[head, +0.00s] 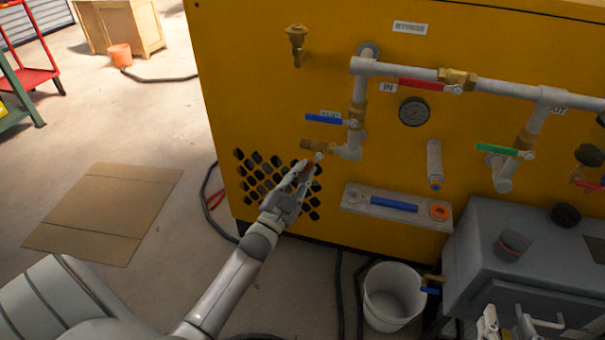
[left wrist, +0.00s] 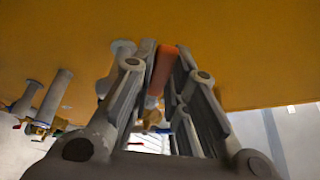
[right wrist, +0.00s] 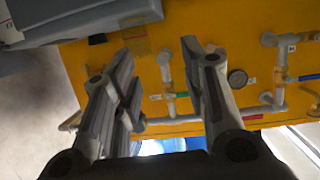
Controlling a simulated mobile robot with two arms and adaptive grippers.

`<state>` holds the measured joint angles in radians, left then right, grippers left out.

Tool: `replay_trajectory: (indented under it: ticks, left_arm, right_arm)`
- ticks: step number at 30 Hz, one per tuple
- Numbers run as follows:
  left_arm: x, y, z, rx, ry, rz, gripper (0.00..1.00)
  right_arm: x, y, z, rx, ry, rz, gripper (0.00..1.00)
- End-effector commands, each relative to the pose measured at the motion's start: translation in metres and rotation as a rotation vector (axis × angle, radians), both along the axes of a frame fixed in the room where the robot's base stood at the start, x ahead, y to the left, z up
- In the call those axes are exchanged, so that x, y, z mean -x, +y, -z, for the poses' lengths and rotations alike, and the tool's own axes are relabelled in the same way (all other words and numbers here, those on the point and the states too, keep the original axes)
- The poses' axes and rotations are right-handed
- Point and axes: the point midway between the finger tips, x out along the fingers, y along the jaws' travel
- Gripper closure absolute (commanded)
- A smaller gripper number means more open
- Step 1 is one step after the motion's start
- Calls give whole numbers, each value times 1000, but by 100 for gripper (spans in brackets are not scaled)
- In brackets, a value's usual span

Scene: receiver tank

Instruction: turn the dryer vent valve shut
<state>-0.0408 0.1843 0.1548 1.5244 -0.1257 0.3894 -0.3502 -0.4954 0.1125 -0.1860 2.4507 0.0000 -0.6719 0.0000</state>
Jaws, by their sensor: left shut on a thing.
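My left gripper (head: 304,172) is at the yellow panel, just below a brass valve (head: 316,146) on the grey pipe. It is shut on an orange-red handle (head: 309,166). In the left wrist view this handle (left wrist: 164,66) stands between the two fingers, with brass behind it. The fingers hide much of the handle, and I cannot read which valve it belongs to. My right gripper (head: 506,326) is low at the bottom right of the head view. In the right wrist view its fingers (right wrist: 160,70) are wide apart with nothing between them.
A blue lever (head: 324,119) sits just above the held handle. A red lever (head: 420,84), a gauge (head: 414,112) and a green lever (head: 497,149) are to the right. A tool shelf (head: 350,206), a white bucket (head: 393,299) and a grey box (head: 478,235) are below.

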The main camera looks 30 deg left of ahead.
Motion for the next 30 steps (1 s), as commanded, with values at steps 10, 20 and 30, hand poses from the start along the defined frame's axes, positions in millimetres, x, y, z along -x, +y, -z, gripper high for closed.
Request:
replay_trajectory:
  ticks: [10, 20, 30]
  left_arm:
    - [-6, -20, 12, 316, -87, 1, 100]
    - [-10, -35, 14, 532, -149, 1, 100]
    - [-11, -41, 15, 626, -175, 1, 100]
  right_arm:
    - [-7, 4, -18, -25, -102, -6, 60]
    - [-6, 4, -16, -21, -83, -5, 60]
    - [-5, 3, -11, -14, -59, -3, 60]
